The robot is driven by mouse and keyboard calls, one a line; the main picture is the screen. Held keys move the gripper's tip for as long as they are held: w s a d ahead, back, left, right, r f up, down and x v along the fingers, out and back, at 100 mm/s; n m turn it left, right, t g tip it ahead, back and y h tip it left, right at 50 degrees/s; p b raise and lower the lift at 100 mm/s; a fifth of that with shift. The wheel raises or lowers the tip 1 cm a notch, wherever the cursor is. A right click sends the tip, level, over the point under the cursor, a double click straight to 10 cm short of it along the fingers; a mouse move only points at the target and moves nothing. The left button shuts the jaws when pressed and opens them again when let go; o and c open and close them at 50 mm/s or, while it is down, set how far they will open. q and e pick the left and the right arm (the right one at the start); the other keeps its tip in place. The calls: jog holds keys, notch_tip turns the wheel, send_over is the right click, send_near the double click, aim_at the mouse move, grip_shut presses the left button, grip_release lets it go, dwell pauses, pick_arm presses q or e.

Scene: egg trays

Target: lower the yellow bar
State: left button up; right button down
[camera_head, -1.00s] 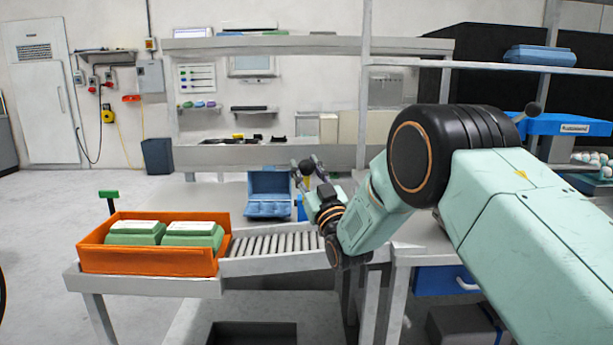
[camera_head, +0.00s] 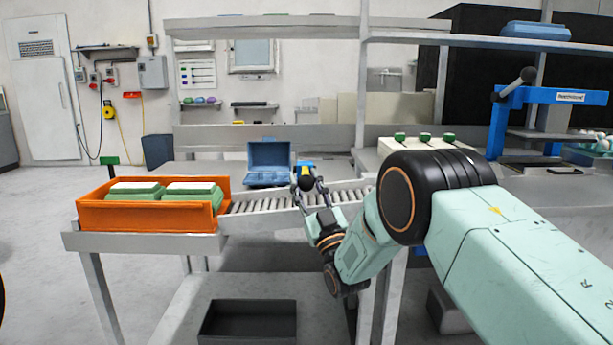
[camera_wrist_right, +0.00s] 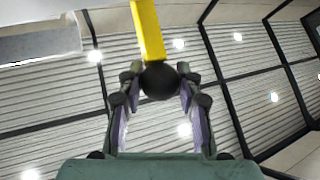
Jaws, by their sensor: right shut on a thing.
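The yellow bar (camera_wrist_right: 147,32) runs down from the top edge in the right wrist view and ends at a black ball knob (camera_wrist_right: 160,80). My right gripper (camera_wrist_right: 159,90) has its two fingers around this knob, one on each side, and is shut on it. In the head view my right gripper (camera_head: 307,187) is at the conveyor's far side, right of an open blue egg carton (camera_head: 269,153). A small yellow part of the bar (camera_head: 304,170) shows just above the knob there. The rest of the bar is hidden or too small to make out. My left gripper is not in view.
An orange crate (camera_head: 150,216) with two green egg cartons stands at the left end of the roller conveyor (camera_head: 256,207). A dark bin (camera_head: 247,320) sits below. A blue press-like frame (camera_head: 497,125) with a lever stands at the right.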

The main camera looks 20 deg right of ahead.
jog(key=shift+s+a+f+b, duration=0.15)
jog(key=shift+f+b, duration=0.8)
jog(key=shift+f, duration=1.7)
jog(key=c, duration=1.2)
grip_release()
jog(key=shift+o, duration=1.3)
jog(key=shift+w+f, duration=0.2)
jog(key=shift+w, duration=0.15)
jog(key=shift+o, duration=0.2)
jog(key=shift+s+r, duration=0.3)
jog(key=shift+r, duration=0.15)
jog(key=v, duration=1.2)
jog(key=shift+s, duration=0.1)
